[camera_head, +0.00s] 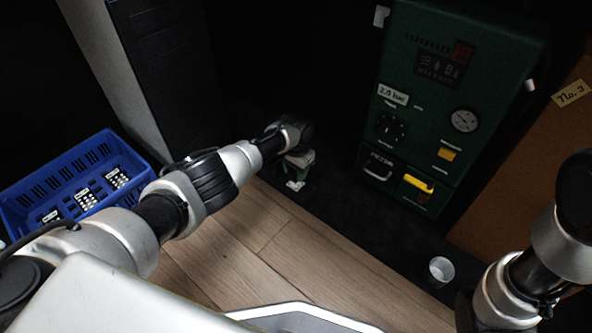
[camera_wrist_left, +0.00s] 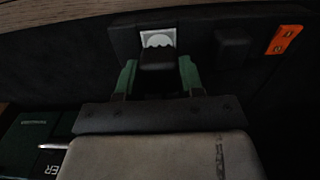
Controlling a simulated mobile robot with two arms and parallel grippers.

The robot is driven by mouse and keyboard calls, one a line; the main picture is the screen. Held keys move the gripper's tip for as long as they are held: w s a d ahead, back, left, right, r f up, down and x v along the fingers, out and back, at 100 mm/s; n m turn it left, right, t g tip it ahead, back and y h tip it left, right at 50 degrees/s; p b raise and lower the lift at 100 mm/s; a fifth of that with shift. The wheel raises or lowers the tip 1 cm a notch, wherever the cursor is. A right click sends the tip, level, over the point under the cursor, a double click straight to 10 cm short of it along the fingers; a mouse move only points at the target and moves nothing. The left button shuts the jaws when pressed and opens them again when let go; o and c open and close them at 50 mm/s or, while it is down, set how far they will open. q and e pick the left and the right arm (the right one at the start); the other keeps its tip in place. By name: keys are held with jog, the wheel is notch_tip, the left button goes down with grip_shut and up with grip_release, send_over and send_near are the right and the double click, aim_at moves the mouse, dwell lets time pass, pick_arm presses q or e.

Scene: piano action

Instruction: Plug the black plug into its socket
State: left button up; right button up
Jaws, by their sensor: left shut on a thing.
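My left gripper (camera_head: 298,168) is low at the dark base strip, left of the green machine. In the left wrist view its two green fingers (camera_wrist_left: 157,72) are shut on the black plug (camera_wrist_left: 158,59), one on each side. A white socket (camera_wrist_left: 157,38) with a rounded face shows just beyond the plug, in line with it. The plug hides the socket's lower part, and I cannot tell whether they touch. In the head view a small white patch (camera_head: 295,185) shows at the fingertips. My right arm is at the right edge; its gripper is out of view.
A dark block (camera_wrist_left: 233,48) and an orange label (camera_wrist_left: 284,39) are right of the socket. The green machine (camera_head: 425,120) stands at the back right. A blue crate (camera_head: 38,182) is at the left.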

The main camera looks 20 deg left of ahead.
pick_arm(q)
jog(key=shift+f+b, duration=1.15)
jog(key=shift+f, duration=0.4)
dwell(2.5)
jog(key=o, duration=1)
jog(key=shift+c, duration=0.2)
notch_tip(320, 180, up, 11)
jog(key=p, duration=0.9)
jog(key=shift+f, duration=0.1)
